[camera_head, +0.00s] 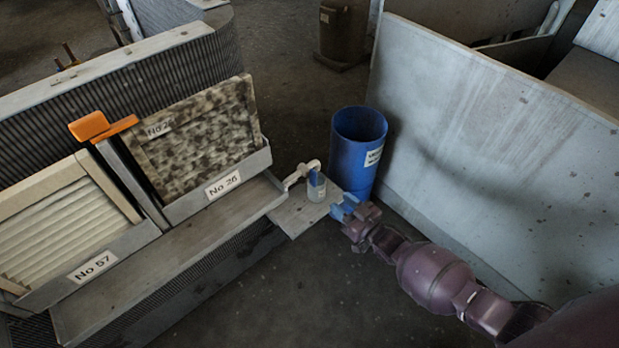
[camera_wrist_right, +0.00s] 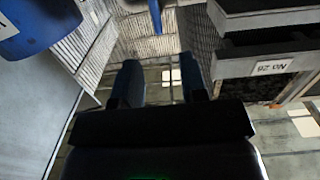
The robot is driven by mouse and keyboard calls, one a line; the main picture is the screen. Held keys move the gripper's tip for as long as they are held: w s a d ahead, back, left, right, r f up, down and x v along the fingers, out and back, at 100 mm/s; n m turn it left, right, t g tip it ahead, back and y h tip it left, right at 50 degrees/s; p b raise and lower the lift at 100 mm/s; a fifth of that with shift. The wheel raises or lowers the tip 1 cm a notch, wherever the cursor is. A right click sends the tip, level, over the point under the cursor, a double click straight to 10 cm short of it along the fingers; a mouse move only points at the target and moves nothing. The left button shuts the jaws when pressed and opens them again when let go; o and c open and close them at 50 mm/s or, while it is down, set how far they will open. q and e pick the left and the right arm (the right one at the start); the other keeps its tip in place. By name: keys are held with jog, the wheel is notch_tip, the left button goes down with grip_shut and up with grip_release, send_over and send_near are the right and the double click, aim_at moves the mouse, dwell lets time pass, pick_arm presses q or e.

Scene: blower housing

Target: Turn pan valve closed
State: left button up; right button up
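A pale pipe (camera_head: 301,173) comes out of the unit's right end and bends down by a small grey shelf. A narrow blue piece (camera_head: 314,178), which looks like the valve handle, hangs at its end. A small clear labelled cup (camera_head: 317,192) is just below it. My right gripper (camera_head: 341,209), with blue fingers, is just right of and in front of the cup, apart from the handle as far as I can tell. In the right wrist view its two fingers (camera_wrist_right: 160,82) are apart with nothing between them. A blue piece (camera_wrist_right: 156,15) shows beyond them, likely the handle. My left gripper is out of view.
A blue bin (camera_head: 358,150) stands close behind my right gripper. A large grey panel (camera_head: 480,140) stands at the right. Filters labelled No 26 (camera_head: 205,135) and No 57 (camera_head: 65,228) sit in slots at the left, with an orange piece (camera_head: 103,127) between them.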

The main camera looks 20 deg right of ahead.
aim_at(316, 180)
jog(key=b+x, duration=0.1)
jog(key=x, duration=0.3)
jog(key=b+x, duration=0.1)
jog(key=x, duration=0.2)
jog(key=b+x, duration=0.1)
jog(key=x, duration=0.3)
jog(key=shift+w+d+f, duration=0.15)
jog(key=shift+w+f, duration=0.05)
jog(key=shift+w, duration=0.2)
jog(key=shift+w+r, duration=0.15)
jog(key=shift+w, duration=0.3)
grip_shut()
